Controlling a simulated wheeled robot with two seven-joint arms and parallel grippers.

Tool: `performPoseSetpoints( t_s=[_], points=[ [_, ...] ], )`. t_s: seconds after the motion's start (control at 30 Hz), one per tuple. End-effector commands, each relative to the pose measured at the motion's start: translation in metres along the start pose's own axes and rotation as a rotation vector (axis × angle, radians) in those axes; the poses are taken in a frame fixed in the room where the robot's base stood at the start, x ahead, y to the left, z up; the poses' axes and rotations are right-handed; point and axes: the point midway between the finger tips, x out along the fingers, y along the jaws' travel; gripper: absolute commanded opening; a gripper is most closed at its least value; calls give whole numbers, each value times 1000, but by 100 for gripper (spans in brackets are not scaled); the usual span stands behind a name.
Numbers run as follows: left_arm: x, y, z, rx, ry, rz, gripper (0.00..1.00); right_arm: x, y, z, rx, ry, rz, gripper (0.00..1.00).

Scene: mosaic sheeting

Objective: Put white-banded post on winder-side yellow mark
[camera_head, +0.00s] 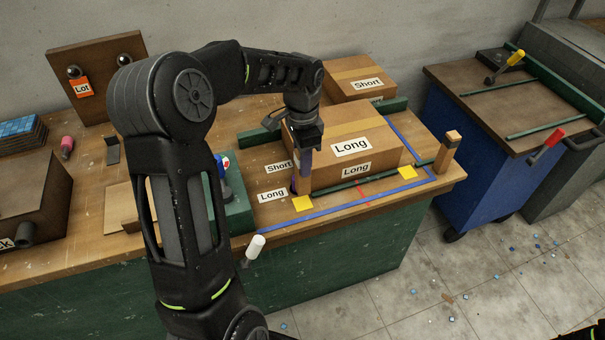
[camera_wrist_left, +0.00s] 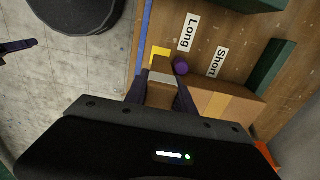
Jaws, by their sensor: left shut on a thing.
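My left gripper (camera_head: 302,168) is shut on the white-banded post (camera_wrist_left: 161,78), a pale wooden block with a white band. In the left wrist view the post is between the dark purple fingers (camera_wrist_left: 160,96), its end overlapping the left yellow mark (camera_wrist_left: 157,54). In the head view this mark (camera_head: 303,203) lies on the bench just below and right of the gripper, by the blue line. I cannot tell whether the post touches the bench. The second yellow mark (camera_head: 407,172) is farther right.
A large "Long" carton (camera_head: 375,133) stands right behind the gripper. Another wooden post (camera_head: 448,148) stands at the bench's right corner. A white-handled device (camera_head: 255,247) is at the front edge.

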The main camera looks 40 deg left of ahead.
Motion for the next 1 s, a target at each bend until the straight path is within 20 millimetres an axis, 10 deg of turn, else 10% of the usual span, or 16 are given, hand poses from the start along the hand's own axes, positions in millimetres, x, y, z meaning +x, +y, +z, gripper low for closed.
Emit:
performPoseSetpoints(
  t_s=[1.0],
  points=[
    [51, 0, 0, 0, 0, -1, 0, -3, -1, 0, 1, -1, 1, 36]
  ],
)
